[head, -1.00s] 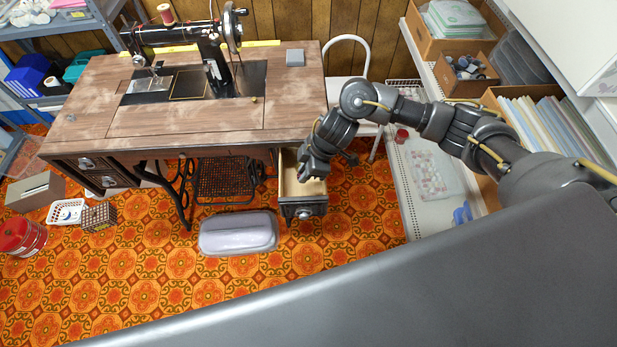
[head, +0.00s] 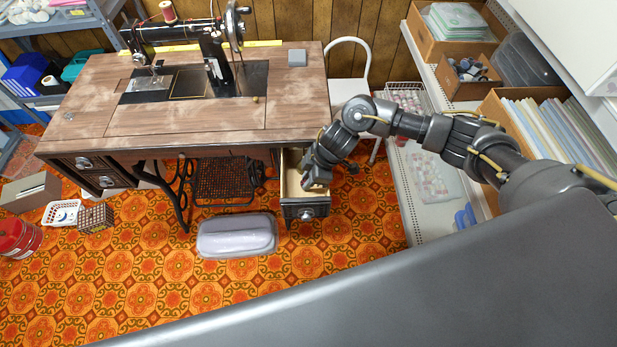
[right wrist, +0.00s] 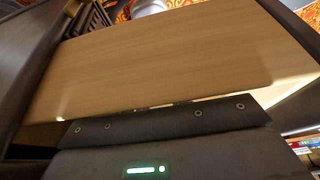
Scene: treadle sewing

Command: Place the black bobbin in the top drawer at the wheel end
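The open drawer (head: 304,210) at the right, wheel end of the sewing table is pulled out, its pale wooden inside facing up. My right gripper (head: 316,184) points down at the drawer's right side, over or just inside its opening. In the right wrist view the drawer's pale wooden inside (right wrist: 165,65) fills the middle, close to the dark gripper body. The fingertips are not clear in either view, so I cannot tell whether they are open or shut. I cannot make out the black bobbin; it may be hidden by the gripper. My left gripper is out of view.
The sewing machine (head: 215,50) with its handwheel stands on the wooden tabletop (head: 190,118). A grey cushion-like block (head: 237,236) lies on the patterned floor. A white chair (head: 347,92) stands behind my right arm. A shelf unit (head: 425,205) with boxes runs along the right.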

